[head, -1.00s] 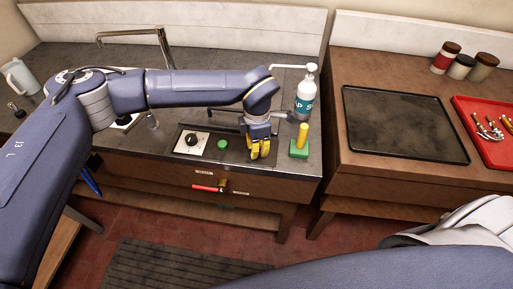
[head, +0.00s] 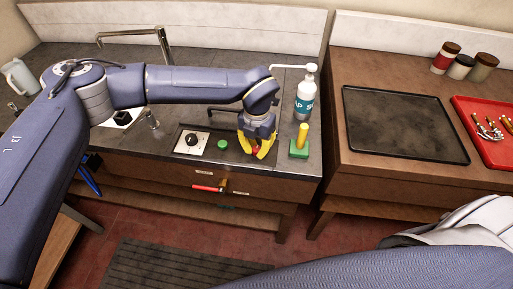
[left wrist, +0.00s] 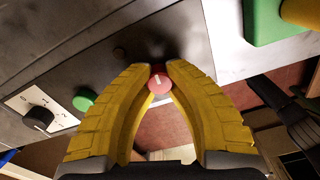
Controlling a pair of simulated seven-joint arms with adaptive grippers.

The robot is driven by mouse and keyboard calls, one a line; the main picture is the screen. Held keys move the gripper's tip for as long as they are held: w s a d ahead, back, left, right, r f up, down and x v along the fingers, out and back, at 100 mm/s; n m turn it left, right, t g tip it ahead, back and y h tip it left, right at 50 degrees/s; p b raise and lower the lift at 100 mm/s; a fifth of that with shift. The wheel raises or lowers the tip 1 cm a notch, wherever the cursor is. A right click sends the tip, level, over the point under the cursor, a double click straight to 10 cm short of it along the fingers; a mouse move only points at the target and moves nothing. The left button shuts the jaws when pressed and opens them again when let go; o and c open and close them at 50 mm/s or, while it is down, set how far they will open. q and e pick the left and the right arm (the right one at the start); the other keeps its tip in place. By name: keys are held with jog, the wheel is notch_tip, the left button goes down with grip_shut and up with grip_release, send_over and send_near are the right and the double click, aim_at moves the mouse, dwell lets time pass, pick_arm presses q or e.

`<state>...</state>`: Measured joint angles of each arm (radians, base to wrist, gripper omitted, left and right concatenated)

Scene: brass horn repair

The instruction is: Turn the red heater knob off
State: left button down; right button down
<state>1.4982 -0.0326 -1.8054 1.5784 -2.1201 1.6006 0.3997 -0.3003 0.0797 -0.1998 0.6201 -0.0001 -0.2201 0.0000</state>
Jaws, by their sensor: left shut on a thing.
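The red heater knob (left wrist: 160,82) is a round red disc with a pale pointer line, seen in the left wrist view between my fingertips. A little of its red also shows in the head view (head: 256,150), on the dark panel at the front of the counter. My left gripper (head: 257,155) points down there, its yellow fingers closed on the knob's sides. In the left wrist view the gripper (left wrist: 160,70) has one fingertip on either side of the knob. Most of the knob is hidden in the head view. My right gripper is out of view.
A green button (head: 222,144) and a black dial (head: 192,139) on a white plate sit left of the knob. A yellow post on a green block (head: 299,153) and a soap bottle (head: 305,98) stand close right. A red-handled valve (head: 208,188) is below.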

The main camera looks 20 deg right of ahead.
aim_at(257, 148)
pick_arm(q)
jog(key=shift+w+d+r+n, duration=0.1)
jog(key=shift+d+n, duration=0.1)
jog(key=shift+n, duration=0.3)
jog(key=shift+w, duration=0.1)
jog(key=c, duration=1.5)
grip_release()
jog(key=o, duration=0.4)
jog(key=shift+a, duration=0.1)
jog(key=shift+c, duration=0.2)
notch_tip(257, 148, up, 12)
jog(key=shift+o, duration=0.2)
